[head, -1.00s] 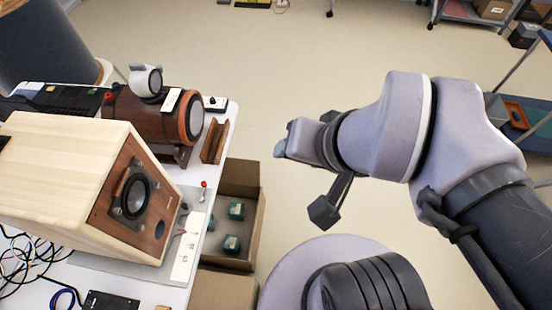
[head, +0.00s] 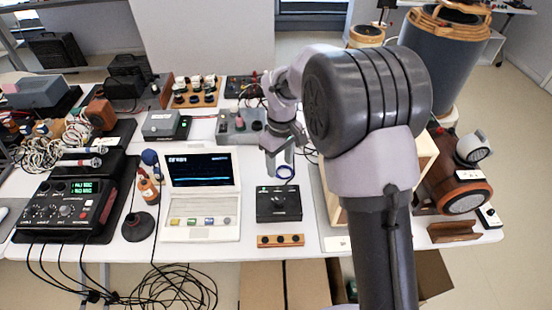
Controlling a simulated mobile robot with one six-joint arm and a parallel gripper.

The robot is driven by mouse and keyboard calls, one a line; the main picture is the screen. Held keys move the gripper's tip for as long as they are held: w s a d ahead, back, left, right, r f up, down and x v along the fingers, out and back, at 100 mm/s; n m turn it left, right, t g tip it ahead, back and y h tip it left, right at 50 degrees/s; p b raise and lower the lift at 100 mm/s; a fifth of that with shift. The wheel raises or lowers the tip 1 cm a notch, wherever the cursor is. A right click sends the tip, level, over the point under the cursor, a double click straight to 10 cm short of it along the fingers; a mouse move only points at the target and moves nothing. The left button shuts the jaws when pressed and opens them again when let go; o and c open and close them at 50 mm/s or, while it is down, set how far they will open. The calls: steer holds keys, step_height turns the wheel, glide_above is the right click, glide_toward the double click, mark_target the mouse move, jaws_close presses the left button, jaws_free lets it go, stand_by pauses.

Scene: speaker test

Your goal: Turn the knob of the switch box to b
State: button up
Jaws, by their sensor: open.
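A small black box (head: 278,214), which looks like the switch box, lies on the white table to the right of the laptop-like device. A dark round shape on its top may be the knob, and a small green light shows near its back left corner. Its letters and the knob's pointing direction are too small to read. My gripper (head: 279,168) is open and empty, pointing down above and just behind the box, apart from it. My arm comes from the right side and hides part of the table behind.
A white laptop-like device (head: 201,215) stands left of the box. A wooden strip with dark knobs (head: 281,240) lies in front at the table edge. A wooden speaker cabinet (head: 427,153) stands right, partly behind my arm.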

mark_target(279, 201)
steer(key=f+b, duration=0.3)
steer(key=f, duration=0.6)
steer(key=f+b, duration=0.2)
steer(key=f, duration=0.8)
steer(key=shift+w+b, duration=0.2)
steer(key=shift+b, duration=0.2)
steer(key=shift+r, duration=0.1)
jaws_close()
